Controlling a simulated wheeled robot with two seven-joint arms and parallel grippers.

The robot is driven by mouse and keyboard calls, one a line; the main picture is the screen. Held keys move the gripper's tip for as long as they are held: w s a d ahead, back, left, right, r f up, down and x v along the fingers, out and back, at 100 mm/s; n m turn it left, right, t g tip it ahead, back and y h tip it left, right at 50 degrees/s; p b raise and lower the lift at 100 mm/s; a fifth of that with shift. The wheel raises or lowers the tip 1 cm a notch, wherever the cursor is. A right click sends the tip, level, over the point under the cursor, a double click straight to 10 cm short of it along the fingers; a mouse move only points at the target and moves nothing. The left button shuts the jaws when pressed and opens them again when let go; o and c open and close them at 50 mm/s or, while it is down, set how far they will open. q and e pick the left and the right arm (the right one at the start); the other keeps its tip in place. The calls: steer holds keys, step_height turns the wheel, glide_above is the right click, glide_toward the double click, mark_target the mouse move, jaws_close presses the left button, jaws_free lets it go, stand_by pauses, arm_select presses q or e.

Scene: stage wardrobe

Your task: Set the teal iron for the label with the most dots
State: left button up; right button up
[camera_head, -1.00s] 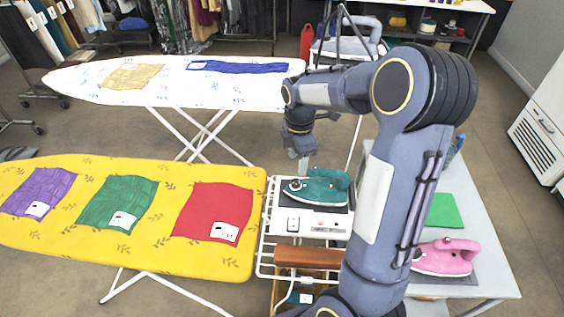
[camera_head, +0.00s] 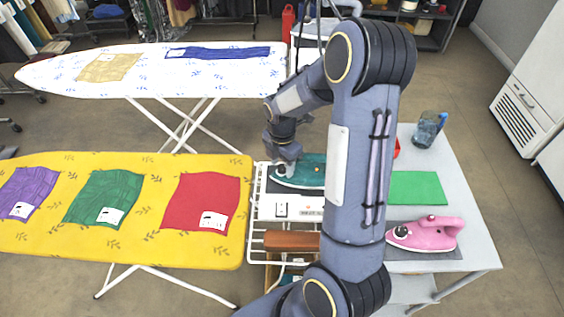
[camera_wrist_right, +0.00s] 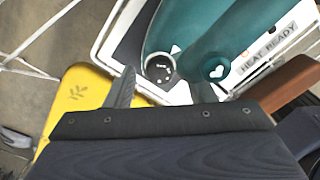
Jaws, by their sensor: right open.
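The teal iron (camera_head: 312,172) sits on its stand, left of my right arm, which hides part of it. My right gripper (camera_head: 283,170) is open just above the iron. In the right wrist view its fingers (camera_wrist_right: 163,80) point at the iron's dark round dial (camera_wrist_right: 160,69) with white marks; a teal round part with a white heart (camera_wrist_right: 217,71) is beside it. The purple cloth (camera_head: 30,187), green cloth (camera_head: 100,190) and red cloth (camera_head: 203,190) lie on the yellow board, each with a white label. The labels' dots are too small to read.
The white board (camera_head: 150,60) behind holds a tan cloth (camera_head: 112,67) and a blue cloth (camera_head: 230,53) with small labels. A pink iron (camera_head: 428,234), green pad (camera_head: 417,188) and water jug (camera_head: 428,130) stand on the grey table (camera_head: 470,235). A "HEAT READY" plate (camera_wrist_right: 268,48) is near the dial.

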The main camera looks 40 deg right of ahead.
steer(key=shift+c, duration=0.2)
steer(key=c, duration=0.9)
steer(key=shift+c, duration=0.3)
steer(key=shift+m, duration=0.4)
steer(key=shift+m+b, duration=0.4)
steer(key=shift+m, duration=0.5)
steer(key=shift+m+b, duration=0.35)
steer(key=shift+m, duration=1.45)
steer(key=o, duration=1)
